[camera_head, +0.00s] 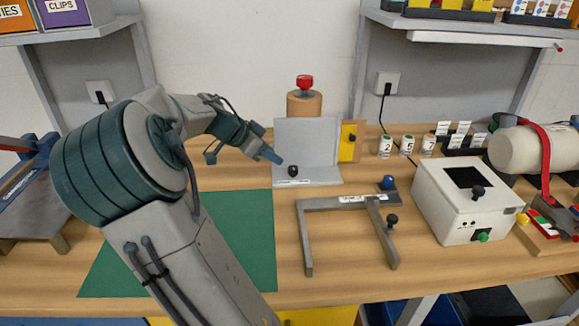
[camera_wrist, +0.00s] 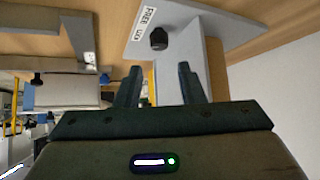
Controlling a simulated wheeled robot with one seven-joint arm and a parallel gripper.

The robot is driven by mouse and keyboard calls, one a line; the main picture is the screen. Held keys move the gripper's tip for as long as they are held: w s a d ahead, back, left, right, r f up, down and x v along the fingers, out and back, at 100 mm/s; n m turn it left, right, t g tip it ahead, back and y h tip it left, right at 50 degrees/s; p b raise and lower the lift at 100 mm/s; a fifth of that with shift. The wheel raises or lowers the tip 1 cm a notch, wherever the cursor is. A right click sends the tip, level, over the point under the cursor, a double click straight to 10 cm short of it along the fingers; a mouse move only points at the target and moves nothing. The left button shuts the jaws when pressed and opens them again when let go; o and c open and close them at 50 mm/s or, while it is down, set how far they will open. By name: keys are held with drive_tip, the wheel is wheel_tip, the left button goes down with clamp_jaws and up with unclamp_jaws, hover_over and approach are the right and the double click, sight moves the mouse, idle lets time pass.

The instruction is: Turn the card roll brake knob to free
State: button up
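The black knob (camera_head: 292,171) sits on the low base of a grey L-shaped bracket (camera_head: 322,177), with a small white label in front of it. In the wrist view the knob (camera_wrist: 158,38) stands beside a label (camera_wrist: 144,22) that reads FREE, with a second word that looks like LOCK. The way the knob points is not clear. My gripper (camera_head: 272,155) is just left of and above the knob. In the wrist view my gripper (camera_wrist: 160,67) has its two fingers apart and nothing between them; the knob shows just beyond the fingertips, apart from them.
A brown roll (camera_head: 304,105) with a red knob (camera_head: 304,81) stands behind the bracket's upright panel. A grey metal frame (camera_head: 304,240) lies in front, with a blue knob (camera_head: 388,183) nearby. A white box (camera_head: 457,206) stands right. A green mat (camera_head: 232,235) lies at left.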

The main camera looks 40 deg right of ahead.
sight(293, 167)
drive_tip(key=x, duration=0.8)
drive_tip(key=shift+d+f, duration=0.15)
drive_tip(key=shift+d, duration=0.05)
drive_tip(key=c, duration=0.7)
